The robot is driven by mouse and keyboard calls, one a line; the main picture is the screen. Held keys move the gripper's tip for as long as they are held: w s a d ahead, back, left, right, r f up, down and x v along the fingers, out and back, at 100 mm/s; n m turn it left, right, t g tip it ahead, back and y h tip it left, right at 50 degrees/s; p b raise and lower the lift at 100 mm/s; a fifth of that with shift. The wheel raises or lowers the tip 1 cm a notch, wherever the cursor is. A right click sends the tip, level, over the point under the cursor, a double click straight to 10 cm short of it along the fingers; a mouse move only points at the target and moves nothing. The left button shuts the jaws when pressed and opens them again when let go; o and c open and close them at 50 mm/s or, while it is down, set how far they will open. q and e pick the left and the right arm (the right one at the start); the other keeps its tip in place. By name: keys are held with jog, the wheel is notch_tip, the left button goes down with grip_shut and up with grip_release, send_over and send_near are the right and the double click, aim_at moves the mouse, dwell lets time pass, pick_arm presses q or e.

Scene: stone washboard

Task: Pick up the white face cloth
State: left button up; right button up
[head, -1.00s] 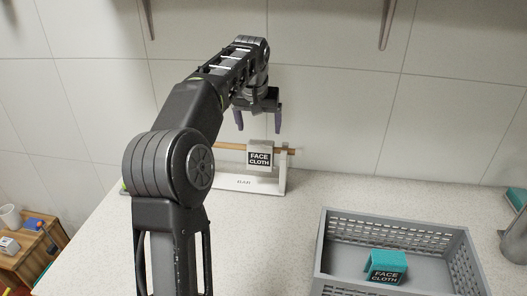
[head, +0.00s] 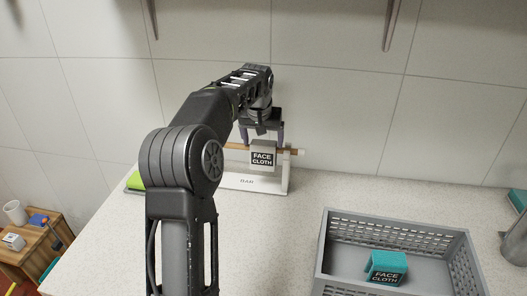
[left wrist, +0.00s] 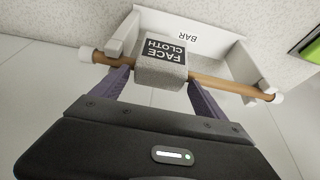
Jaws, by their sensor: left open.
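The white face cloth (head: 263,157) hangs folded over a wooden bar (head: 236,146) on a white stand (head: 268,185) labelled BAR. Its dark label reads FACE CLOTH. In the left wrist view the cloth (left wrist: 161,66) lies over the rod between my two purple fingers. My left gripper (head: 263,136) points down at the bar from above, open, with one finger on each side of the cloth. It also shows in the left wrist view (left wrist: 160,85). Whether the fingers touch the cloth I cannot tell. My right gripper is not in view.
A grey basket (head: 335,222) stands at the front right, holding a teal face cloth (head: 387,266). A green item (head: 135,181) lies left of the stand. A tiled wall is close behind the bar. The counter between stand and basket is clear.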

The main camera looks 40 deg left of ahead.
pick_arm(q)
jog(key=shift+w+f, duration=0.1)
jog(key=shift+f, duration=0.45)
jog(key=shift+s+d+f, duration=0.1)
jog(key=shift+s+f, duration=0.05)
jog(key=shift+s, duration=0.05)
jog(key=shift+c, duration=0.4)
jog(key=c, duration=1.5)
jog(key=r, duration=1)
jog(key=shift+w+r, duration=0.2)
jog(key=shift+w, duration=0.05)
jog(key=shift+a, duration=0.2)
